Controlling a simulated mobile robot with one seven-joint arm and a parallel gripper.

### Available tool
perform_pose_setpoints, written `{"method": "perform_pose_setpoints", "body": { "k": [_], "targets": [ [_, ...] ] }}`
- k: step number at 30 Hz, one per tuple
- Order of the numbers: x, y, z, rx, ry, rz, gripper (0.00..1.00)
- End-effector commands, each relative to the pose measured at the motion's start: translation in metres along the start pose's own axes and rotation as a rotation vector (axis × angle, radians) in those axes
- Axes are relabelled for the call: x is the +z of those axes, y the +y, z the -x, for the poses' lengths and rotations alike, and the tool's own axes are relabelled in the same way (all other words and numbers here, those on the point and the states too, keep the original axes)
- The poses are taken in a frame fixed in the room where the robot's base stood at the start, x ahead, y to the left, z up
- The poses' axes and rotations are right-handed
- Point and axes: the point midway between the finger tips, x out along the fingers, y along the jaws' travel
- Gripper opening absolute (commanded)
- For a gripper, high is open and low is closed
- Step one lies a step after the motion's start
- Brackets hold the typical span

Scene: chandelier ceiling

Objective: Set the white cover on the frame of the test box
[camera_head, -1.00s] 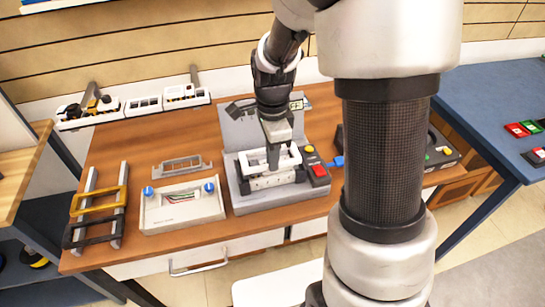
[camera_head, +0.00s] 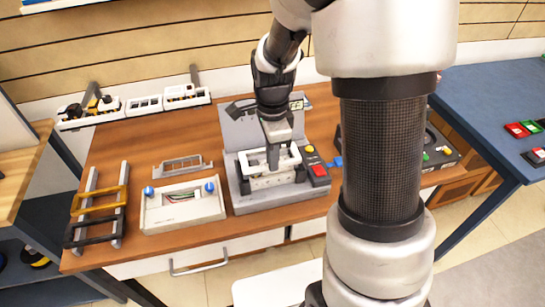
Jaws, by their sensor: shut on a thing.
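The test box (camera_head: 238,197) is a grey station with a raised back panel, standing on the wooden workbench. A red button (camera_head: 319,170) and a yellow button (camera_head: 309,149) sit at its right side. The white cover (camera_head: 252,157) is a small rectangular ring at the middle of the test box. My gripper (camera_head: 273,166) points down over the cover and is shut on it. The cover lies at or just above the frame (camera_head: 268,182). I cannot tell whether it touches the frame, and the gripper hides part of both.
A white box with blue knobs (camera_head: 182,207) stands left of the test box, with a grey bracket (camera_head: 182,166) behind it. A rack (camera_head: 99,205) with yellow and black frames is at the far left. White bins (camera_head: 144,104) line the back. My arm blocks the right.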

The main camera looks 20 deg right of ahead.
Motion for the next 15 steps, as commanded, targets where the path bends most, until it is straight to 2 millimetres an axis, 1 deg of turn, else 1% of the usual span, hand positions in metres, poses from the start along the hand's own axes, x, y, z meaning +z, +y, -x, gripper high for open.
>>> {"method": "perform_pose_setpoints", "body": {
  "k": [15],
  "targets": [
    [0.000,0.000,-0.013,0.000,0.000,0.000,0.00]
  ]
}}
